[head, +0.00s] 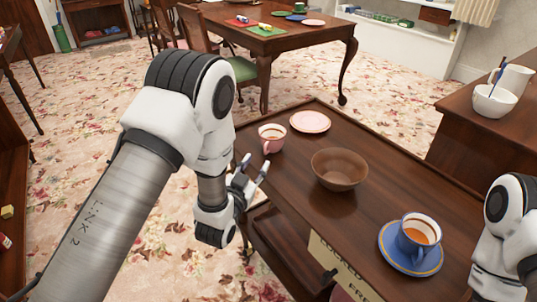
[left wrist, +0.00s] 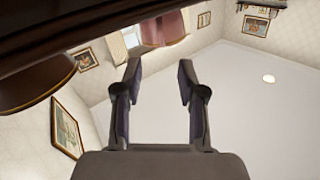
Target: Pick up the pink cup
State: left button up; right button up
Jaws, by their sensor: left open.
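The pink cup (head: 271,137) stands upright on the dark wooden table, near its left edge, with its handle facing the near side. My left gripper (head: 258,178) is open and empty, just beyond the table's left edge, nearer to me than the cup and apart from it. In the left wrist view, which is upside down, the open fingers (left wrist: 158,85) have nothing between them. A pink shape (left wrist: 165,28) at the top there looks like the cup. My right gripper is out of view; only part of that arm shows at the right.
On the table (head: 318,232) are a brown bowl (head: 339,168), right of the cup, a pink saucer (head: 310,121) behind it, and a blue cup (head: 419,234) on a blue saucer (head: 384,252). The bowl also shows in the left wrist view (left wrist: 35,82). A dining table stands behind.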

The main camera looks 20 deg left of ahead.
aim_at(265, 147)
pick_arm(q)
jog(key=w, duration=0.8)
jog(key=shift+d+r, duration=0.1)
jog(key=shift+r, duration=0.05)
grip_shut()
